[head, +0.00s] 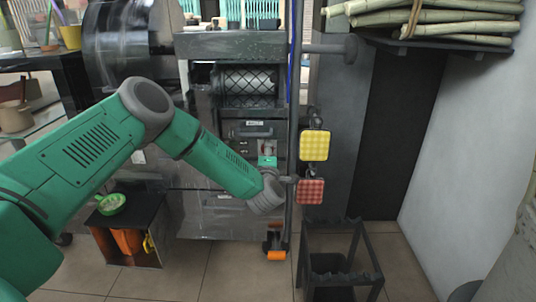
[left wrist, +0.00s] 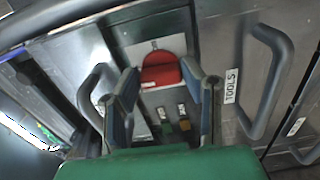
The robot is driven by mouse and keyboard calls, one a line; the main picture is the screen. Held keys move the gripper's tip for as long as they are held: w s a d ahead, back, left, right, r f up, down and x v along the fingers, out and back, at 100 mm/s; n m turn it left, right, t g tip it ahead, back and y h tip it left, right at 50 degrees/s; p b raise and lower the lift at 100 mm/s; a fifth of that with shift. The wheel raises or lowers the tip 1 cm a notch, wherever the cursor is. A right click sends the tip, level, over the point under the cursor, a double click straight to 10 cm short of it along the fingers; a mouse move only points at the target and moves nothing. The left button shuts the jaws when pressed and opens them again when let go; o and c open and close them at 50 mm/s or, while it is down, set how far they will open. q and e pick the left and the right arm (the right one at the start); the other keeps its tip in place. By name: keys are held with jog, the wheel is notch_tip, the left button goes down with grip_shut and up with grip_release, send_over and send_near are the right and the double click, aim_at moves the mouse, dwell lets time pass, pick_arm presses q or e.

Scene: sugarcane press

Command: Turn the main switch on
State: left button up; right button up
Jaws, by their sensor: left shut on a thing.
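The main switch (left wrist: 163,72) is a red knob on a pale plate in the left wrist view. My left gripper (left wrist: 160,72) has one finger on each side of the knob and is shut on it. In the head view my left arm reaches across to the front panel of the press (head: 228,100), with the left gripper (head: 267,150) at the panel. The knob is mostly hidden there by the gripper. My right gripper is not in view.
A drawer handle (left wrist: 270,80) beside a TOOLS label is to the right. A black frame bin (head: 369,255) is on the floor.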

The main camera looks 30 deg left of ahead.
pick_arm(q)
jog(key=m+p, duration=0.3)
jog(key=m, duration=0.2)
jog(key=m+p, duration=0.3)
jog(key=m, duration=0.3)
jog(key=m+p, duration=0.3)
jog(key=m, duration=0.3)
jog(key=shift+a+r, duration=0.2)
jog(key=shift+a, duration=0.15)
jog(key=shift+w+m, duration=0.1)
jog(key=shift+m, duration=0.2)
jog(key=o, duration=1.1)
jog(key=shift+o, duration=0.2)
jog(key=shift+f, duration=0.1)
jog(key=shift+f, duration=0.1)
jog(key=shift+d, duration=0.1)
